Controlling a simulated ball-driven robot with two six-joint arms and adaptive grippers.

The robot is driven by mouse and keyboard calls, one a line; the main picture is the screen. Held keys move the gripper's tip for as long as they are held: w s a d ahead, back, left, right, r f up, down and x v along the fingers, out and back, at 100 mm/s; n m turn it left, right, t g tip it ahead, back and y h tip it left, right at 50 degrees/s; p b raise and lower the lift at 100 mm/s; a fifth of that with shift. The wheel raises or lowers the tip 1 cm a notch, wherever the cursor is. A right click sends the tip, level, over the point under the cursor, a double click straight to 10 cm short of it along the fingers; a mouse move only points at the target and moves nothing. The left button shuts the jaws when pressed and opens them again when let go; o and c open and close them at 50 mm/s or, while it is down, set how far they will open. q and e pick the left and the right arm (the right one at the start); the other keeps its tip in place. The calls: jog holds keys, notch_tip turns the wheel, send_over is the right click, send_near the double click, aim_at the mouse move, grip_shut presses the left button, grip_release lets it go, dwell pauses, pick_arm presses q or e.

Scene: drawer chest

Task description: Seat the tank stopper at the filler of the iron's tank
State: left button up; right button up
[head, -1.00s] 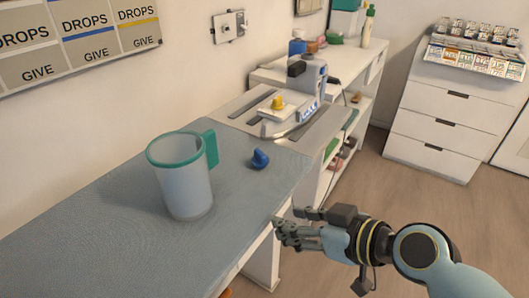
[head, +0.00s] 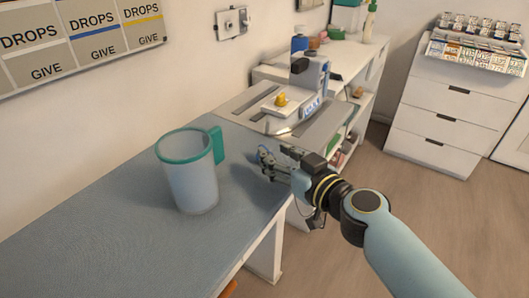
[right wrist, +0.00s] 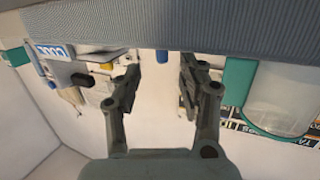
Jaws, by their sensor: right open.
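A small blue piece, which looks like the stopper, shows in the right wrist view (right wrist: 161,56) at the table edge, between and beyond my fingertips. In the head view it is mostly hidden behind my right gripper (head: 266,164). That gripper is open and low over the blue-grey table's right edge; its two fingers also show apart in the right wrist view (right wrist: 160,72). I cannot tell whether a finger touches the piece. The iron (head: 311,82), white and blue with a dark top, stands farther back on a grey-white board. A yellow knob (head: 281,99) sits on its white part. My left gripper is not in view.
A translucent jug (head: 192,180) with a green rim and handle stands on the table (head: 110,220) left of my gripper. A white shelf unit with bottles stands behind the iron. The table's front left is clear. A white drawer chest (head: 440,125) stands at right.

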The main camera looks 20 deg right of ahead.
jog(key=x, duration=0.4)
jog(key=shift+w+a+f, duration=0.15)
jog(key=shift+w+a, duration=0.1)
jog(key=shift+w, duration=0.1)
jog(key=shift+c, duration=0.2)
grip_shut()
